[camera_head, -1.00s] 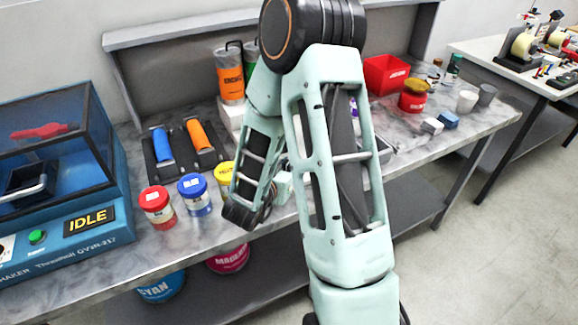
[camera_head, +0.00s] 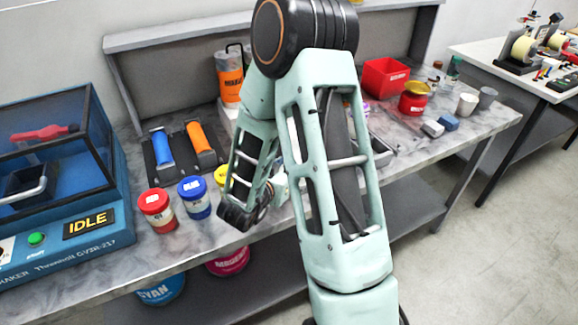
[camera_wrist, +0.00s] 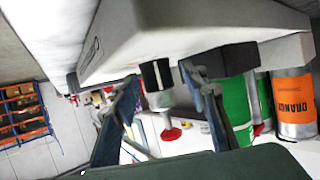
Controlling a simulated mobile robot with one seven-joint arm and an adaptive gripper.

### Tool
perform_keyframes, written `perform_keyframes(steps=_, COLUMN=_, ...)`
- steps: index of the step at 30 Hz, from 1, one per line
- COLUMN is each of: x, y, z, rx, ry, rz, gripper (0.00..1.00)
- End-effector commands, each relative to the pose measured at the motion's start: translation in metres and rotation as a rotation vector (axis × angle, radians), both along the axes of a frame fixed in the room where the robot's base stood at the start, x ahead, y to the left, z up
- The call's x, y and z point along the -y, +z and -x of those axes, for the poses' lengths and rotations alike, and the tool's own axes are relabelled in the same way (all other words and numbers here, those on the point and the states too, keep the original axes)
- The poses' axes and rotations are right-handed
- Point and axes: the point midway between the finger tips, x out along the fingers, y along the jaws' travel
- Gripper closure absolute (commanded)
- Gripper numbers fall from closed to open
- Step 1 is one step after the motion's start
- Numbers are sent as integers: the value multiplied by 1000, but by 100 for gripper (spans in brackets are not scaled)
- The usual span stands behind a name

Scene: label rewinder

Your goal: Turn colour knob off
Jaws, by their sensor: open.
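A black knob with a white line (camera_wrist: 155,75) shows in the wrist view, at the edge of a pale box-shaped body (camera_wrist: 170,28). My gripper (camera_wrist: 160,88) is open, with one dark finger to the left of the knob and the other to its right. No clear contact shows between the fingers and the knob. A second black block (camera_wrist: 228,60) sits right of the knob, partly behind the right finger. In the head view my arm covers the knob and the fingers.
An orange-labelled can (camera_wrist: 293,100) and a green can (camera_wrist: 238,105) are close to the right finger. In the head view, red (camera_head: 158,210) and blue (camera_head: 194,197) pots stand left of my wrist. A blue IDLE machine (camera_head: 60,175) fills the bench's left end.

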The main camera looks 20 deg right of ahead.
Motion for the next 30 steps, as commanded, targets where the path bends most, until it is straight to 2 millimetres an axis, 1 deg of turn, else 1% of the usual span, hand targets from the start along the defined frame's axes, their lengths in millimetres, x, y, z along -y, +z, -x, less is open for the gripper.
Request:
perform_keyframes(steps=5, x=-3, y=1, z=2, rx=-2, ry=1, rz=-1, gripper=60)
perform_keyframes(steps=8, x=-11, y=5, z=8, rx=-2, ry=4, rz=-1, gripper=60)
perform_keyframes(steps=11, x=-23, y=12, z=20, rx=-1, ry=5, rz=-1, gripper=60)
perform_keyframes(steps=15, x=-47, y=26, z=40, rx=1, ry=9, rz=1, gripper=60)
perform_keyframes(steps=19, x=-67, y=37, z=59, rx=2, ry=6, rz=1, gripper=60)
perform_keyframes(steps=25, x=-78, y=43, z=69, rx=1, ry=2, rz=1, gripper=60)
perform_keyframes(steps=30, x=-82, y=45, z=74, rx=-1, ry=-1, rz=1, gripper=60)
